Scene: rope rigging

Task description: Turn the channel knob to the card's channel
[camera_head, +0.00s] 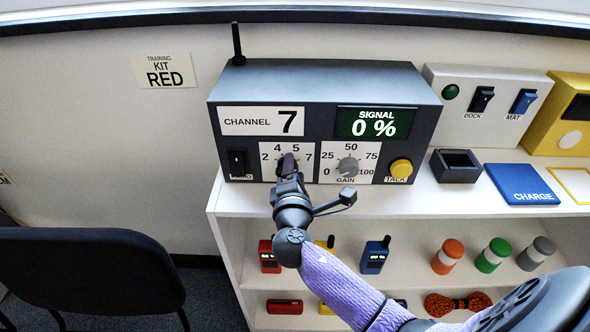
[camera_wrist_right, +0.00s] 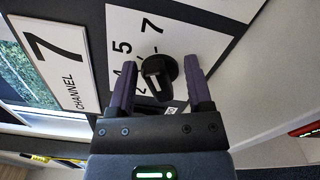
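A grey radio (camera_head: 315,75) stands on the white shelf, with a card reading "CHANNEL 7" (camera_head: 262,121) on its front. Below the card is the channel dial plate (camera_head: 266,172) with the numbers 2, 4, 5 and 7. The dark channel knob (camera_wrist_right: 158,76) shows in the right wrist view; my gripper mostly hides it in the head view. My right gripper (camera_head: 288,165) is at the knob. Its fingers (camera_wrist_right: 158,85) are open, one on each side of the knob, with gaps visible. I cannot tell which number the knob points to. My left gripper is out of view.
Right of the channel dial are the gain knob (camera_head: 347,167) and yellow talk button (camera_head: 401,168). A black switch (camera_head: 238,162) is on the left. A dark open box (camera_head: 455,165) and blue charge pad (camera_head: 522,184) lie to the right. Handsets and cylinders fill the shelf below.

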